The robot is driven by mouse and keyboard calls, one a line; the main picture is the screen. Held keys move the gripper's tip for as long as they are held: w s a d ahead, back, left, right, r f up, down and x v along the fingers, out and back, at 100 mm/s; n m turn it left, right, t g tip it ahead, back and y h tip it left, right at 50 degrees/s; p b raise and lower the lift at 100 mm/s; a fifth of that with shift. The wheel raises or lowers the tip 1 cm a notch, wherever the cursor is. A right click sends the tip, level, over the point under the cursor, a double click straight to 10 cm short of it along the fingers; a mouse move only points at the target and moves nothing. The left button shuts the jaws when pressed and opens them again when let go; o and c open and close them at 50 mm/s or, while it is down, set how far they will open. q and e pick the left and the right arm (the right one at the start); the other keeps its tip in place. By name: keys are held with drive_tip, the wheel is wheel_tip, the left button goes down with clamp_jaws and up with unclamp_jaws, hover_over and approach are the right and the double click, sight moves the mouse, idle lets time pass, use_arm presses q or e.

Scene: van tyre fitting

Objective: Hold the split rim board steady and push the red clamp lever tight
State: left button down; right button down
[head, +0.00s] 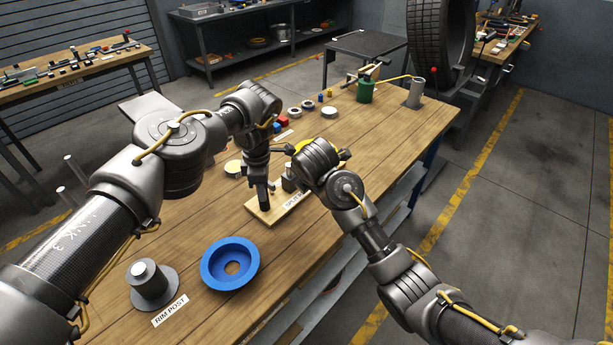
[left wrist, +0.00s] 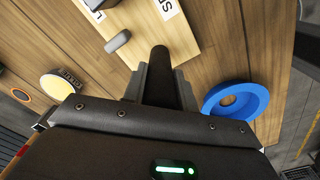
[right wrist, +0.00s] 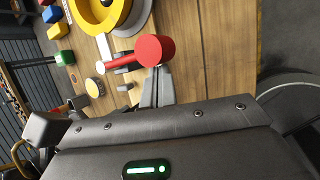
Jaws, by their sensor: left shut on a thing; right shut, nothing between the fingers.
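The split rim board (head: 260,213) is a pale wooden plate with white labels, lying on the workbench. A dark upright handle stands on it; the left wrist view shows this handle (left wrist: 160,62) between the fingers of my left gripper (left wrist: 162,85). My left gripper (head: 261,182) is shut on it. The right wrist view shows the red clamp lever (right wrist: 152,50), with a thick round end and a thinner red arm reaching left. My right gripper (right wrist: 157,88) is shut and empty, its tips right at the round end; contact cannot be told. My right arm hides the lever in the head view.
A yellow ring (right wrist: 95,12) lies beyond the lever. A blue ring (head: 230,263) and the rim post (head: 151,285) stand on the near bench. A green pot (head: 365,90) and a grey cylinder (head: 415,92) stand at the far end. Bare wood lies right of the lever.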

drive_tip(key=shift+w+d, duration=0.55)
idle(0.4)
drive_tip(key=shift+w+d, duration=0.45)
drive_tip(key=shift+w, duration=0.15)
